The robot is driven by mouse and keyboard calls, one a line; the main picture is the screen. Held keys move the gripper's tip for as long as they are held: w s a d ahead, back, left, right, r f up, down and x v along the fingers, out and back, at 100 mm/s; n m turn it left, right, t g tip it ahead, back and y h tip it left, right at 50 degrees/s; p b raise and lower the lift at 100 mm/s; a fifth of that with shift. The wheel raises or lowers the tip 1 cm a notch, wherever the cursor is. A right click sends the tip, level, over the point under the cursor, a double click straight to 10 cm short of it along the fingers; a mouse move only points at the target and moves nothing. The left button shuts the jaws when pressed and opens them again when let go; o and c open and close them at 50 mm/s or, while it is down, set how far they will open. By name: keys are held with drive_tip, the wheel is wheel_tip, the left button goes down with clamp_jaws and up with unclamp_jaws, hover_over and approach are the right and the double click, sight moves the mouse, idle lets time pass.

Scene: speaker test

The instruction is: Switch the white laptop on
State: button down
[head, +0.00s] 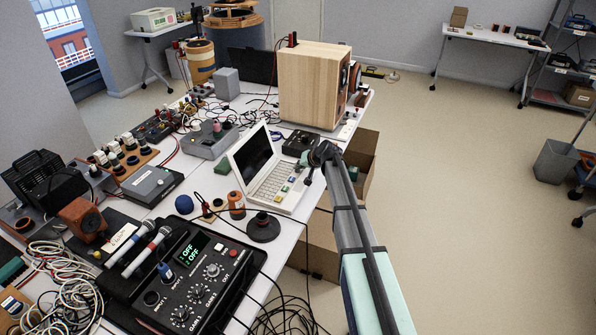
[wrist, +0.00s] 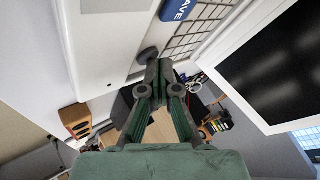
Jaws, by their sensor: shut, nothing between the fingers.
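The white laptop (head: 268,180) stands open on the table, its screen (head: 252,153) dark. Several coloured keys show at the near right of its keyboard. My gripper (head: 309,177) is at the right edge of the laptop. In the wrist view my gripper (wrist: 158,70) is shut and empty, its fingertips over the laptop's pale deck beside the keyboard (wrist: 200,30). A dark round button (wrist: 148,54) shows just past the fingertips and is partly hidden by them. A blue key marked SAVE (wrist: 178,9) is near it. I cannot tell whether the fingertips touch the deck.
A wooden speaker box (head: 312,85) stands behind the laptop. A black mixer (head: 205,285) with microphones and an orange spool (head: 236,205) are in front. A dark round base (head: 263,227) is near the laptop's front corner. Open floor lies to the right.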

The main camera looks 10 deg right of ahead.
drive_tip(key=shift+r, duration=0.95)
drive_tip(key=shift+r+p, duration=1)
drive_tip(key=shift+r, duration=2)
